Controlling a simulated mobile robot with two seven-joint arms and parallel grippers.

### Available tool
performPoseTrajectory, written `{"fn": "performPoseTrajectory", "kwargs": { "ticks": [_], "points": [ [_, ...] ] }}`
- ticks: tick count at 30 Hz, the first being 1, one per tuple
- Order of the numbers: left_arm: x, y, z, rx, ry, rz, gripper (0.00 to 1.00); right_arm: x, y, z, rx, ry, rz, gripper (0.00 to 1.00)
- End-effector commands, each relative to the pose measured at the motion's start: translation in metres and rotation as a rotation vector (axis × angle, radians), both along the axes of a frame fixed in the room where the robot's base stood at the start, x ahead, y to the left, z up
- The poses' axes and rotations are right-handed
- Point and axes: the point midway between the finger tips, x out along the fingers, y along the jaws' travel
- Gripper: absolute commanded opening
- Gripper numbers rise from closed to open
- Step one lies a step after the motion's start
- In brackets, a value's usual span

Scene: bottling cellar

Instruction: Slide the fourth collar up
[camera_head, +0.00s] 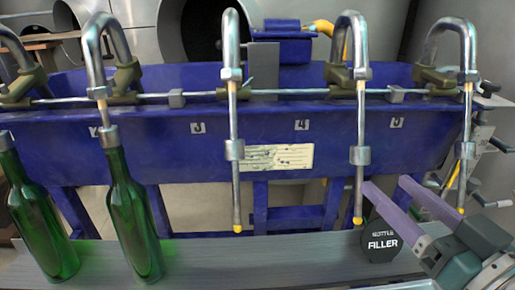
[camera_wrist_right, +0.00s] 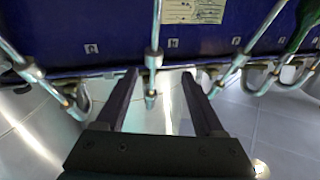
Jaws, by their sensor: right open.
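The fourth filling tube (camera_head: 361,115) hangs in front of a blue trough, with a grey metal collar (camera_head: 360,155) partway down and a yellow tip below. In the right wrist view, this collar (camera_wrist_right: 153,60) shows ahead, between the lines of the two fingers. My right gripper (camera_head: 386,184) is open and empty, below and to the right of the collar, with its fingers pointing toward the tube. I see no contact with the collar. My left gripper is out of view.
The third tube's collar (camera_head: 234,149) and the fifth tube's collar (camera_head: 464,150) hang on either side. Two green bottles (camera_head: 133,215) stand at left under the first tubes.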

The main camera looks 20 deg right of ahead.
Motion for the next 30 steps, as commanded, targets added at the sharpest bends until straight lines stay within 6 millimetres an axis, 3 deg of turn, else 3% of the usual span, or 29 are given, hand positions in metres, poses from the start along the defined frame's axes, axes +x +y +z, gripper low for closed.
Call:
{"fn": "performPoseTrajectory", "kwargs": {
  "ticks": [1,5,19,30],
  "points": [
    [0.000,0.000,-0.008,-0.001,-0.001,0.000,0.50,0.000,-0.006,-0.007,-0.003,-0.011,-0.017,0.70],
    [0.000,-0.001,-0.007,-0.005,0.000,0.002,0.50,0.009,-0.011,-0.004,-0.005,-0.026,-0.034,0.70],
    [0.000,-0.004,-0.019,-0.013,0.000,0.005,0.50,0.087,-0.012,-0.003,-0.004,-0.025,-0.030,0.70],
    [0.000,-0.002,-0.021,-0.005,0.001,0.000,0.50,0.099,-0.012,-0.003,-0.004,-0.022,-0.029,0.70]
  ]
}}
